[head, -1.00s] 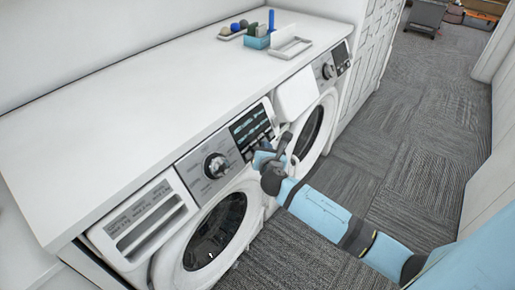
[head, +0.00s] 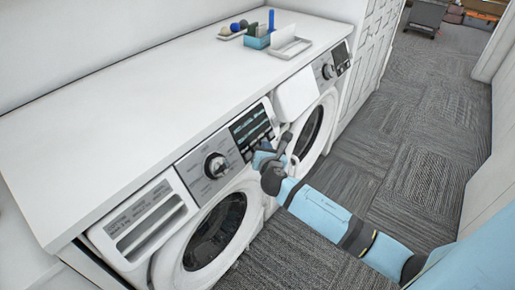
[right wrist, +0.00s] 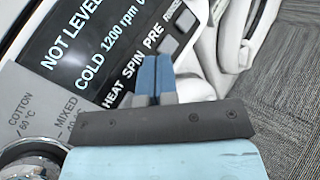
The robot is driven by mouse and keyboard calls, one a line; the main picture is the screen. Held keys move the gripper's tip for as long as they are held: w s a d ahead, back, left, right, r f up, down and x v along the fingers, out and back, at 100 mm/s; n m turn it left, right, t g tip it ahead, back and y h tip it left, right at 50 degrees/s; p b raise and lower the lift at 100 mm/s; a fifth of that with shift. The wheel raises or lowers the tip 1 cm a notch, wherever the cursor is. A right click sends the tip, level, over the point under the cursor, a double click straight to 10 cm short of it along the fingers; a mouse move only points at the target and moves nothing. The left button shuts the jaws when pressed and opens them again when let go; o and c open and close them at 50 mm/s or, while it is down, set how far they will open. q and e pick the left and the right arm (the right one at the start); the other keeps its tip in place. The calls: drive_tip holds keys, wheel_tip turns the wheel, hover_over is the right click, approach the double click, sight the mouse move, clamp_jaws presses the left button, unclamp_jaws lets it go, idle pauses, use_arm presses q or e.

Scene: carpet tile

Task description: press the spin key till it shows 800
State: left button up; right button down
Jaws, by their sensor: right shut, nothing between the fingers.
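The near washing machine (head: 184,171) has a dark display panel (head: 250,127) right of its round knob (head: 216,166). In the right wrist view the display (right wrist: 92,48) reads NOT LEVEL, then COLD and 1200 rpm, with the rest cut off. Below it are the labels HEAT, SPIN (right wrist: 133,68) and PRE, with another partly readable. My right gripper (head: 261,153) is shut and empty, close to the panel's lower edge. Its blue fingertips (right wrist: 154,64) lie over the key row by SPIN and PRE; the spin key is hidden, and I cannot tell whether they touch it. My left gripper is out of view.
A second machine (head: 328,70) stands to the right. The white worktop (head: 130,110) above holds a blue box (head: 257,41), a white tray (head: 290,47) and small balls. The near machine's round door (head: 215,230) is below the panel. Grey carpet (head: 400,150) is clear at right.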

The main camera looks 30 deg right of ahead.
drive_tip(key=shift+w+a+f, duration=0.15)
drive_tip(key=shift+w+f, duration=0.05)
drive_tip(key=shift+w, duration=0.15)
drive_tip(key=shift+w+a+f, duration=0.15)
drive_tip(key=shift+w+f, duration=0.05)
drive_tip(key=shift+w, duration=0.05)
idle(0.8)
drive_tip(key=shift+s+d+r+p, duration=0.35)
drive_tip(key=shift+s+p, duration=0.3)
drive_tip(key=shift+p, duration=0.25)
